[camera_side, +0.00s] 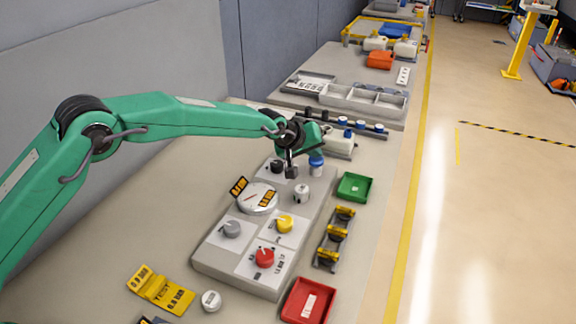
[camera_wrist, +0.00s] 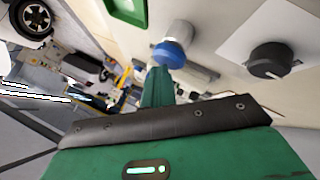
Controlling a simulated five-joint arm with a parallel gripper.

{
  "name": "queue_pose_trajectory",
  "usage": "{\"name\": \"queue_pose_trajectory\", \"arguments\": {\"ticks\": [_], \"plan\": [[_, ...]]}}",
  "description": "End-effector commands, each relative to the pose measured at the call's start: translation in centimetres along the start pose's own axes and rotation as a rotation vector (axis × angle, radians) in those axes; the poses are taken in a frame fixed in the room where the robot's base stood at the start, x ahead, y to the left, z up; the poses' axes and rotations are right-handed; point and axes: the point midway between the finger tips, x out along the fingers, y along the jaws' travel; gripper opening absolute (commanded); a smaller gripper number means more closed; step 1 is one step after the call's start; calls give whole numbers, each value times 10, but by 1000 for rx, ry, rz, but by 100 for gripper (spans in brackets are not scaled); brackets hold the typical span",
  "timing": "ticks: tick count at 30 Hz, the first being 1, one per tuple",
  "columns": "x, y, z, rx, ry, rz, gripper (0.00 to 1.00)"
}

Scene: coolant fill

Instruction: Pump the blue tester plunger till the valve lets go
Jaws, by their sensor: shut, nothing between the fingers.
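The blue tester plunger (camera_side: 316,162) stands upright at the far end of the grey panel (camera_side: 212,262), a blue cap on a pale body. In the wrist view the blue cap (camera_wrist: 170,53) shows just beyond a green finger. My gripper (camera_side: 291,172) is shut and empty, pointing down over the far part of the panel. It is to the left of the plunger in the side view; I cannot tell whether they touch. I cannot tell which part is the valve.
Silver (camera_side: 302,194), grey (camera_side: 231,229), yellow (camera_side: 284,224) and red (camera_side: 265,257) knobs stand on the panel. A green tray (camera_side: 355,187) and red tray (camera_side: 308,301) lie to its right. A yellow test sign (camera_side: 161,290) lies front left. The table left of the panel is clear.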

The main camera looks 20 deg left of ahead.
Motion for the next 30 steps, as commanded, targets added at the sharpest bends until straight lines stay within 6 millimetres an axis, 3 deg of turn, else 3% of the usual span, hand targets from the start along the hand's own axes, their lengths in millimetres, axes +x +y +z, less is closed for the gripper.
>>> {"name": "queue_pose_trajectory", "arguments": {"ticks": [30], "plan": [[-21,16,-14,0,-2,-2,0]]}}
